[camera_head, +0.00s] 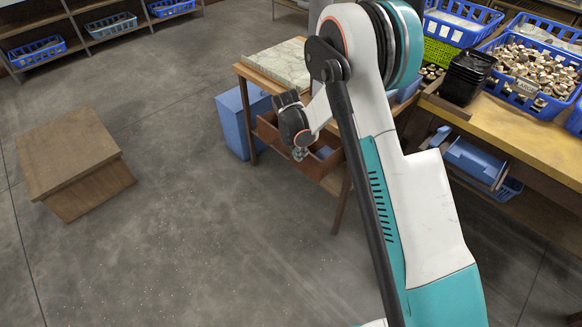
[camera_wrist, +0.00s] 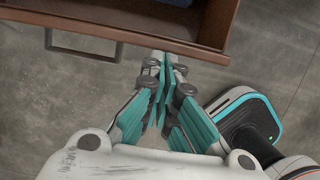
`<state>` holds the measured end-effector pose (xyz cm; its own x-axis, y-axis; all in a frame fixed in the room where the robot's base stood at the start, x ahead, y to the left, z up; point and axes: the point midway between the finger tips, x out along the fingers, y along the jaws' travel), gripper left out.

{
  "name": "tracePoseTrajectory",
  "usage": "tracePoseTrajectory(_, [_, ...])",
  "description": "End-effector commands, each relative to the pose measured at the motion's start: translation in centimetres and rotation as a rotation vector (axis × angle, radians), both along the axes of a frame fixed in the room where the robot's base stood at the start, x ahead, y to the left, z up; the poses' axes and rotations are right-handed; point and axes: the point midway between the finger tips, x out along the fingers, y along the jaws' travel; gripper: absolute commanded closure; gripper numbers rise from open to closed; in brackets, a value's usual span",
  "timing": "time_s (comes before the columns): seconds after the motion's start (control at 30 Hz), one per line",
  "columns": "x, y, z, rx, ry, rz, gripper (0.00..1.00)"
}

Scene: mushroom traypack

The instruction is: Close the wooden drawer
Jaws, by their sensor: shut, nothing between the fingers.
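The wooden drawer (camera_head: 270,133) is pulled out of the small table, with its inside showing and something blue in it. In the wrist view the drawer's front panel (camera_wrist: 120,30) crosses the top, with a dark bar handle (camera_wrist: 85,47) on its left part. My gripper (camera_wrist: 162,62) is shut and empty, its fingertips at the front panel's lower edge, right of the handle. I cannot tell whether they touch the panel. In the head view my gripper (camera_head: 299,153) is just in front of the drawer, partly hidden by my wrist.
The small table (camera_head: 245,72) carries a pale marble slab (camera_head: 281,63). A blue bin (camera_head: 238,120) stands beside it. A workbench (camera_head: 530,140) with crates of mushrooms is at right. A wooden box (camera_head: 70,155) stands at left. The floor between is clear.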

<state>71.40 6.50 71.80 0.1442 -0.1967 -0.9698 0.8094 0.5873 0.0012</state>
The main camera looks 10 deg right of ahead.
Motion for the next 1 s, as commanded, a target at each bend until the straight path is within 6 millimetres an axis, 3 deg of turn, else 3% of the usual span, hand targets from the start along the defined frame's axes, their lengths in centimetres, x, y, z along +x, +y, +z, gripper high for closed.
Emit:
tracePoseTrajectory(0.2, [3.5, -4.3, 0.0, 0.000, 0.000, -0.003, 1.00])
tracePoseTrajectory(0.43, [5.8, -7.5, 0.0, 0.000, 0.000, -0.002, 1.00])
tracePoseTrajectory(0.7, [7.0, -9.1, 0.0, 0.000, 0.000, 0.000, 1.00])
tracePoseTrajectory(1.0, [7.1, -9.2, 0.0, 0.000, 0.000, 0.000, 1.00])
